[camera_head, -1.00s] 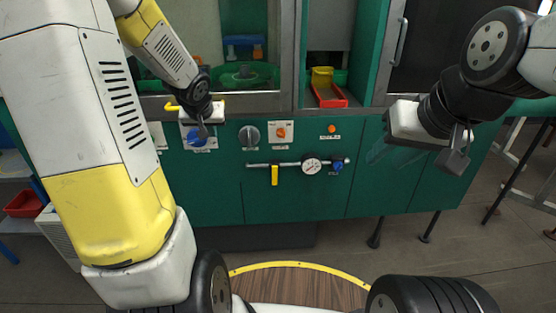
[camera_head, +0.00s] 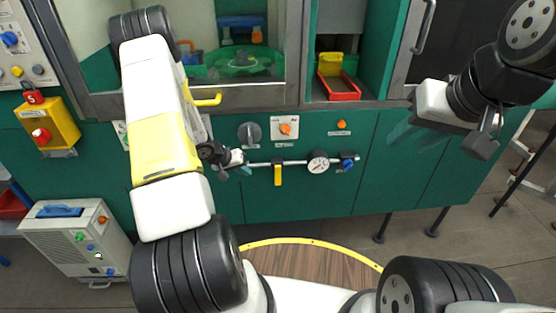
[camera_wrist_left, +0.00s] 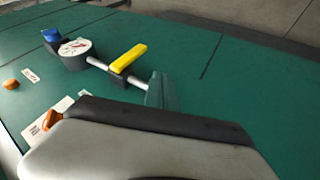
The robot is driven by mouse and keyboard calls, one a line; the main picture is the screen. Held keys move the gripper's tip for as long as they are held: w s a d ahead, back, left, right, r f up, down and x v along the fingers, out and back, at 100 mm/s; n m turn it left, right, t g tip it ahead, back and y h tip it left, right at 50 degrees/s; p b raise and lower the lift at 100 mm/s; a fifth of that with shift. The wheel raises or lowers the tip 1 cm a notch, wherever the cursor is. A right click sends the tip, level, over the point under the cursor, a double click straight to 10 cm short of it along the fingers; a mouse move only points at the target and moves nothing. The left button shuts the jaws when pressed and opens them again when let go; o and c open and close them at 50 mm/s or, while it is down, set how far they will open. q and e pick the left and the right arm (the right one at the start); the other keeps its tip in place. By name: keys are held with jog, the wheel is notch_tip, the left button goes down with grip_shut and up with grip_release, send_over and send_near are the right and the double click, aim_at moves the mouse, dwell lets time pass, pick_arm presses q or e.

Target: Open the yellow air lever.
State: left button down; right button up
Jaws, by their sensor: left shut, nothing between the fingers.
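The yellow air lever (camera_head: 278,175) hangs down, crosswise to a silver pipe (camera_head: 262,164) on the green cabinet front. It also shows in the left wrist view (camera_wrist_left: 130,58), standing out across the pipe. My left gripper (camera_head: 244,169) is shut and empty, near the pipe's left end, a short way left of the lever. In the left wrist view its teal fingertip (camera_wrist_left: 162,92) appears beside the pipe end; contact cannot be told. My right gripper (camera_head: 488,138) is off to the right, away from the lever; its finger opening is unclear.
Right of the lever on the pipe are a round gauge (camera_head: 318,164) and a blue knob (camera_head: 347,163). Above are a grey dial (camera_head: 249,132) and an orange knob (camera_head: 285,128). A yellow door handle (camera_head: 208,100) sticks out at upper left. The panel below the lever is clear.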

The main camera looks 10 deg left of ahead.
aim_at(278, 175)
pick_arm(q)
jog(key=shift+w+d+f, duration=1)
jog(key=shift+d+f, duration=0.2)
jog(key=shift+f, duration=0.1)
jog(key=shift+w+d+f, duration=1)
jog(key=shift+d+f, duration=0.25)
jog(key=shift+f, duration=0.1)
jog(key=shift+w+d+f, duration=1)
jog(key=shift+d+f, duration=0.2)
jog(key=shift+f, duration=0.1)
